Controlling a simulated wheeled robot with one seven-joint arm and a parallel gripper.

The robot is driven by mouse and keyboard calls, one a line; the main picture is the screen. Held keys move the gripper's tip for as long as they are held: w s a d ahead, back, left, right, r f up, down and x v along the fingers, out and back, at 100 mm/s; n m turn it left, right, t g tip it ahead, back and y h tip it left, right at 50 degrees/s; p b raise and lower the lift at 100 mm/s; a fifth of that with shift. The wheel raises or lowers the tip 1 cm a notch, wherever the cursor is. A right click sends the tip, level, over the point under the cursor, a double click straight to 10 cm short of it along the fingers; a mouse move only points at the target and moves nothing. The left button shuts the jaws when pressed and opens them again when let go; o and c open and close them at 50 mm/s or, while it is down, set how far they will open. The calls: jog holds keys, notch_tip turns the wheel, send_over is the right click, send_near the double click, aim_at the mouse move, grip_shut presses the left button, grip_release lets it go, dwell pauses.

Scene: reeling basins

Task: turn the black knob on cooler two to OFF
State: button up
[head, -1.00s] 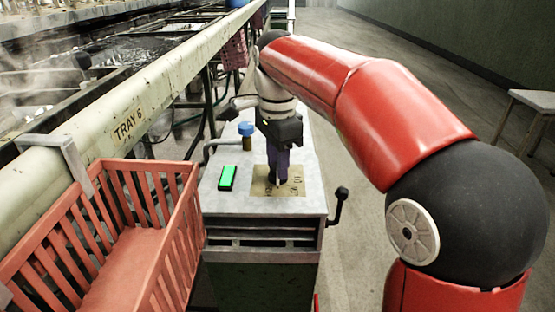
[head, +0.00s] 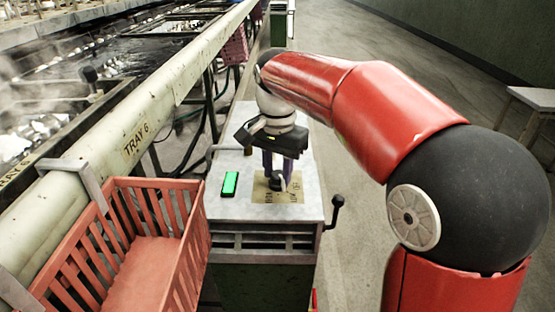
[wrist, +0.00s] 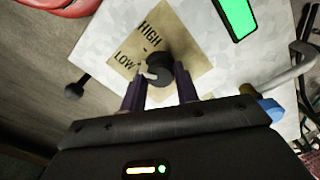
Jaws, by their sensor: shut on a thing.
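The black knob (head: 276,183) stands on a tan label plate (head: 296,191) on top of the grey cooler cabinet (head: 234,208). In the wrist view the knob (wrist: 160,68) has a pale pointer mark on its side toward LOW. HIGH and LOW are readable on the plate (wrist: 190,45); I cannot read OFF, and part of the plate is hidden by knob and fingers. My gripper (head: 276,168) comes down from above, its purple fingers shut on the knob. The fingers (wrist: 158,82) also show on either side of it in the wrist view. No cooler number is readable.
A green-lit display (head: 230,183) lies left of the plate. A black-knobbed crank (head: 336,203) sticks out at the cabinet's right. A red slatted crate (head: 150,250) and the TRAY 6 rail (head: 135,140) stand at left. A stool (head: 535,98) is at far right; the floor between is open.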

aim_at(279, 174)
jog(key=n+p, duration=0.3)
jog(key=n, duration=0.2)
jog(key=shift+r+n, duration=0.15)
jog(key=shift+n, duration=0.15)
jog(key=n+p, duration=0.2)
jog(key=n, duration=0.3)
jog(key=shift+n+p, duration=0.3)
jog(key=shift+n, duration=0.1)
jog(key=o, duration=1)
jog(key=shift+c, duration=0.2)
notch_tip(279, 174, up, 8)
jog(key=shift+f+p, duration=0.25)
jog(key=shift+p, duration=0.15)
jog(key=shift+d, duration=0.15)
